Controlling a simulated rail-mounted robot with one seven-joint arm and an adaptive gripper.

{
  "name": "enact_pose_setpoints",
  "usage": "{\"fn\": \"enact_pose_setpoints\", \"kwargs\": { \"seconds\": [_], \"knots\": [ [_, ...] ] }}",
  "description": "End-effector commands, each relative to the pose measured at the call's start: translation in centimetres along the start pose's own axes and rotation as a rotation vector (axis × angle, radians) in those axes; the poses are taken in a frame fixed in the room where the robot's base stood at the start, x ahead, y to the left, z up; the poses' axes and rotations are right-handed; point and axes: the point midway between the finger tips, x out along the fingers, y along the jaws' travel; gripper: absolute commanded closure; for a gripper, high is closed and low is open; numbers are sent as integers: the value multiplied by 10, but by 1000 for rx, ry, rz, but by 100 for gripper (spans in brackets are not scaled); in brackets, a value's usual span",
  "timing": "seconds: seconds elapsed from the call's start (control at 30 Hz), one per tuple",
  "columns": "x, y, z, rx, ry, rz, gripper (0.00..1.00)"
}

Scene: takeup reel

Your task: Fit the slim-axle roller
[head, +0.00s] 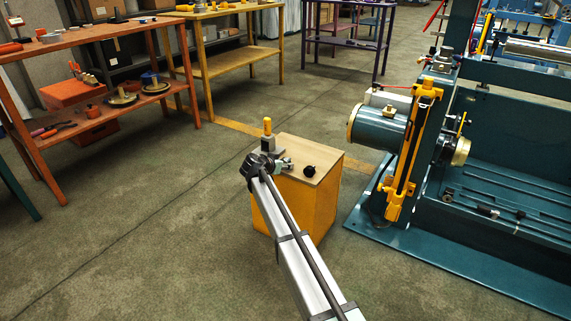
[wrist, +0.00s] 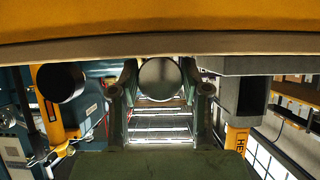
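My gripper (head: 262,165) is at the wooden-topped yellow cabinet (head: 325,215), low over its left side. In the wrist view, which looks upside down, its two dark fingers (wrist: 160,95) stand on either side of a round grey end face (wrist: 160,77). This looks like the roller seen end-on. The gap on each side is very small, and I cannot tell whether the fingers touch it. In the head view the gripper hides most of this part. Where the roller fits on the teal machine (head: 500,150) is not clear.
A black round piece (head: 310,170) is on the cabinet top, right of my gripper; a grey block with a yellow top (head: 267,127) stands behind. The teal machine with a yellow upright (head: 415,150) is to the right. Orange (head: 95,45) and yellow benches (head: 235,60) stand behind. The floor between is clear.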

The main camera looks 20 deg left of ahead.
Motion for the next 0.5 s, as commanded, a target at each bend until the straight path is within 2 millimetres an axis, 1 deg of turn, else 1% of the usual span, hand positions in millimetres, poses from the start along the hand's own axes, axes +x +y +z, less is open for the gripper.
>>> {"fn": "enact_pose_setpoints", "kwargs": {
  "seconds": [0.33, 0.5],
  "knots": [
    [0, 0, -1, 0, 1, 0, 87],
    [-3, 0, -6, 0, 1, 0, 87]
  ]
}}
